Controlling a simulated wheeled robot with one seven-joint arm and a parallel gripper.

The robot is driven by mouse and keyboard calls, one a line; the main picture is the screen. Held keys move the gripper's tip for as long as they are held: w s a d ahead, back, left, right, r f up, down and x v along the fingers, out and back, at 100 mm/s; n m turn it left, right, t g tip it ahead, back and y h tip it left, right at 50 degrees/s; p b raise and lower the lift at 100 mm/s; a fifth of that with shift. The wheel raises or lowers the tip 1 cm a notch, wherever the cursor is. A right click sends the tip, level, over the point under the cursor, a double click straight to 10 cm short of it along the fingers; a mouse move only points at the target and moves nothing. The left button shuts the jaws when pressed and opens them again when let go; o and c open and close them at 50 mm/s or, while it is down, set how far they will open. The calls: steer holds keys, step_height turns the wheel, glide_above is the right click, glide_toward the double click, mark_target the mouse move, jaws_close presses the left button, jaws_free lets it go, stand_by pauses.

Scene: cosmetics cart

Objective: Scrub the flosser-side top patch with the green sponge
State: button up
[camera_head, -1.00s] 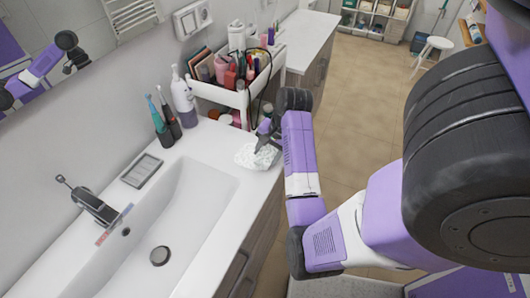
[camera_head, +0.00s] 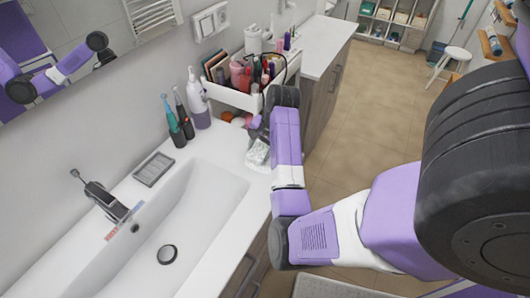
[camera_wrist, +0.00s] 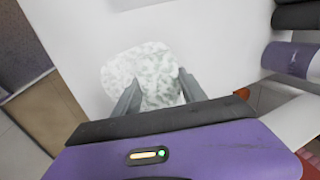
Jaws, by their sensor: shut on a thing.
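A pale, mottled grey-green patch (camera_head: 256,156) lies on the white counter top beside the sink, in front of the white flosser-like bottle (camera_head: 197,104). The arm partly covers it in the head view. In the wrist view the mottled patch (camera_wrist: 118,75) spreads past the left finger. My gripper (camera_wrist: 160,82) is over it, fingers a little apart, shut on the green sponge. The sponge's outline is not clear against the patch, and I cannot tell whether it touches the counter.
The white sink basin (camera_head: 185,220) is to the left. Toothbrushes (camera_head: 176,128) and a grey soap tray (camera_head: 154,169) stand along the wall side. A white cart (camera_head: 235,97) full of cosmetics is behind. The counter's front edge drops to the floor.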

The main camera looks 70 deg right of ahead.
steer(key=shift+w+d, duration=0.15)
steer(key=shift+w, duration=0.6)
steer(key=shift+s+a, duration=0.25)
steer(key=shift+s, duration=0.8)
steer(key=shift+s+a, duration=0.25)
steer(key=shift+s, duration=0.8)
steer(key=shift+s+a, duration=0.25)
steer(key=shift+s, duration=0.8)
steer(key=shift+s+a+f, duration=0.1)
steer(key=shift+s+a, duration=0.05)
steer(key=shift+s, duration=0.45)
steer(key=shift+s+a, duration=0.1)
steer(key=shift+s, duration=0.45)
